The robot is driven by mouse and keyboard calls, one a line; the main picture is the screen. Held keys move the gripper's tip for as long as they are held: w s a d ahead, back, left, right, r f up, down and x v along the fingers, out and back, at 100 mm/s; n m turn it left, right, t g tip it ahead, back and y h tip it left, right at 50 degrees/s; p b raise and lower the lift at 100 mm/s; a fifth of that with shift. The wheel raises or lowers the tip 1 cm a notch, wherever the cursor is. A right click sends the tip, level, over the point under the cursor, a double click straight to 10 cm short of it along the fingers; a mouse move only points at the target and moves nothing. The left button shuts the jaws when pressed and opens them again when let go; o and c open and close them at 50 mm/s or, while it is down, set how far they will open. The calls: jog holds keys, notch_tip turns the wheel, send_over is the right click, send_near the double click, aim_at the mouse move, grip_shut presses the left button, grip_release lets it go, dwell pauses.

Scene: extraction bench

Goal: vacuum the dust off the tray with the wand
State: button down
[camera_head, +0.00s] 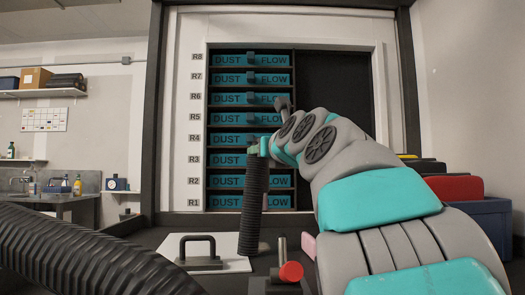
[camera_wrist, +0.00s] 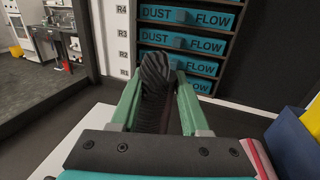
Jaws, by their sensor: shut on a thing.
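My gripper (camera_head: 262,148) is in front of the rack, its green fingers shut on a black ribbed hose-like wand (camera_head: 252,205). The wand hangs nearly upright below the fingers, its lower end near a white board (camera_head: 228,243). In the wrist view the ribbed wand (camera_wrist: 156,78) sits between the two green fingers (camera_wrist: 160,88). Teal trays (camera_head: 250,140) marked DUST FLOW are stacked in the rack, in rows R1 to R8. Which tray is meant, and any dust, I cannot tell. The wand's nozzle is not clear to see.
A black handle on a base (camera_head: 200,252) stands on the white board. A red knob (camera_head: 291,271) is at the front. A thick black hose (camera_head: 85,262) crosses the lower left. A blue bin (camera_head: 480,222) with a red item (camera_head: 455,188) is at right.

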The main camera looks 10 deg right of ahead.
aim_at(264, 176)
jog(key=shift+f+b, duration=1)
jog(key=shift+f, duration=1.9)
jog(key=shift+f+b, duration=0.7)
jog(key=shift+f, duration=0.65)
jog(key=w+d+p, duration=0.1)
jog(key=w+p, duration=0.3)
jog(key=w, duration=0.2)
jog(key=shift+w+d, duration=0.15)
jog(key=shift+w, duration=0.05)
jog(key=shift+r, duration=0.1)
